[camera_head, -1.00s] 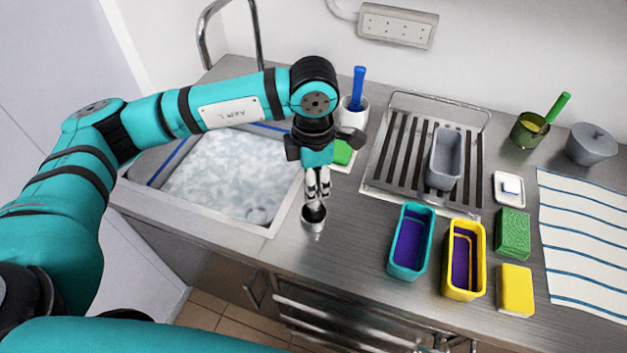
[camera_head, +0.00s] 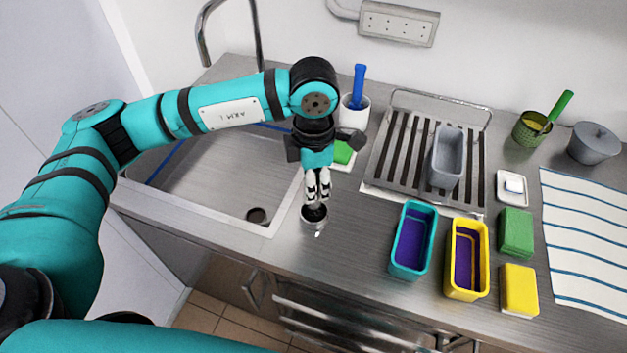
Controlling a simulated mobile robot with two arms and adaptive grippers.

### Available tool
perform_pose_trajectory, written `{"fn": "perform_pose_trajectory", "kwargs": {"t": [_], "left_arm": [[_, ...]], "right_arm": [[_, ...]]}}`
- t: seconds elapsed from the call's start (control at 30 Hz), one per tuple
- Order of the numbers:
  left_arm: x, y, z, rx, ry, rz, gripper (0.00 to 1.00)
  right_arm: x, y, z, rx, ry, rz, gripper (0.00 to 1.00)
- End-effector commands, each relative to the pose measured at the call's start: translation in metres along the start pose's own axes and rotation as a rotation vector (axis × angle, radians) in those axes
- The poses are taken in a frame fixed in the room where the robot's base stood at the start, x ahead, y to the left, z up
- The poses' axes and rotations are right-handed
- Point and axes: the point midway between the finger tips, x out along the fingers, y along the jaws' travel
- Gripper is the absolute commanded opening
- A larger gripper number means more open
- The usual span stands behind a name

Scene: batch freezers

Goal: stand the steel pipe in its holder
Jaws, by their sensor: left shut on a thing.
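The holder (camera_head: 313,222) is a short round steel cup on the counter, just right of the sink's front right corner. My left gripper (camera_head: 317,198) points straight down over it, shut on the dark upper end of the steel pipe (camera_head: 315,212). The pipe's dark end is at the holder's mouth and the rest of it is hidden, so I cannot tell how deep it sits. My right gripper is not in view.
The steel sink (camera_head: 215,190) on the left is empty, its round drain (camera_head: 257,215) open. Right of the holder stand a teal tub (camera_head: 411,240), a yellow tub (camera_head: 465,260) and sponges. A drying rack (camera_head: 395,150) holds a grey tub. Counter around the holder is clear.

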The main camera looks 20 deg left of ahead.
Motion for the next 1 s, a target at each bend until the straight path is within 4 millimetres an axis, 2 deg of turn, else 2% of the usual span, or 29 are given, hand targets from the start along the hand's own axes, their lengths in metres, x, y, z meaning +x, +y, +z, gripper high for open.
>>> {"fn": "perform_pose_trajectory", "kwargs": {"t": [0.17, 0.2, 0.23, 0.57, 1.0], "left_arm": [[0.004, 0.0, 0.0, 0.0, -0.001, 0.0, 0.04], [0.003, 0.0, 0.0, 0.0, -0.001, 0.001, 0.35], [0.003, 0.0, 0.0, 0.0, -0.001, 0.001, 0.39], [0.0, 0.0, 0.0, 0.0, 0.0, 0.0, 0.4], [-0.036, 0.0, 0.0, 0.001, -0.001, 0.001, 0.4]], "right_arm": [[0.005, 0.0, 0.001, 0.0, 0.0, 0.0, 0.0], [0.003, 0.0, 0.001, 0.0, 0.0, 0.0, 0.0], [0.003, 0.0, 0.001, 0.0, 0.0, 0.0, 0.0], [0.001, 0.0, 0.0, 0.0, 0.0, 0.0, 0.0], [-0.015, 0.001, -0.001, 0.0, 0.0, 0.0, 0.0]]}}
